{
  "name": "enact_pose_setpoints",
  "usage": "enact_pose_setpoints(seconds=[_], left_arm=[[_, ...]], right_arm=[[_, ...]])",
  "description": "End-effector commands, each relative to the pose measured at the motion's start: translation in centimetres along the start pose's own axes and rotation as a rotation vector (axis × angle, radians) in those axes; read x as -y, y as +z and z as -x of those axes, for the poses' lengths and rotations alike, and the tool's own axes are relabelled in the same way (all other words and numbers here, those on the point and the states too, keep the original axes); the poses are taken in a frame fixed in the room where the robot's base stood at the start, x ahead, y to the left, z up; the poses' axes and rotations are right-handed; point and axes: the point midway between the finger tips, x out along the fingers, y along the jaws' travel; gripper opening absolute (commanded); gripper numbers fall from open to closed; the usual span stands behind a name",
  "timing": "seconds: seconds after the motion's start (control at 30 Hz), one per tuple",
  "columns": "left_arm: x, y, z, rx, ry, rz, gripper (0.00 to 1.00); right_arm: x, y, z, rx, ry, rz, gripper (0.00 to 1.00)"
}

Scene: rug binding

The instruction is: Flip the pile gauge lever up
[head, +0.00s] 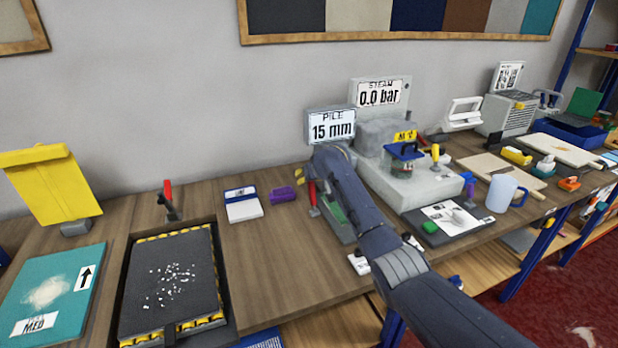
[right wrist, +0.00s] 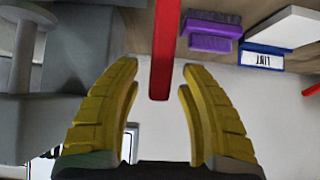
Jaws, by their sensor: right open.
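The pile gauge has a display (head: 331,126) reading 15 mm, with its body partly hidden behind my right arm. Its red lever (head: 312,193) shows just left of my right wrist. In the right wrist view the red lever (right wrist: 161,50) reaches in from the top, its end between my yellow fingers. My right gripper (head: 299,176) is open, its fingers on either side of the lever with gaps to both. The head view does not make clear how far the lever is tilted. My left gripper is not in view.
A purple brush (head: 283,193) and a white-and-blue lint box (head: 242,204) lie left of the gauge. Another red-handled lever (head: 168,195) stands behind the dark tray (head: 126,262). The steam unit (head: 415,185) stands right of my arm. Bare table lies in front of the lint box.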

Motion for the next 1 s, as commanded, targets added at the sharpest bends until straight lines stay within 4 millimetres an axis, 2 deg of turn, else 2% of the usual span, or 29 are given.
enact_pose_setpoints(seconds=[0.2, 0.37, 1.0], left_arm=[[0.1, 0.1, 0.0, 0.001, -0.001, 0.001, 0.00], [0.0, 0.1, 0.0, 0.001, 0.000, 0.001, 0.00], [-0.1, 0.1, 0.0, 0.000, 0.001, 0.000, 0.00]], right_arm=[[0.0, -0.1, 0.2, -0.001, 0.000, 0.000, 0.42], [0.0, -0.1, 1.2, -0.001, -0.001, 0.000, 0.42], [0.0, -0.1, 9.5, -0.003, -0.001, 0.000, 0.42]])
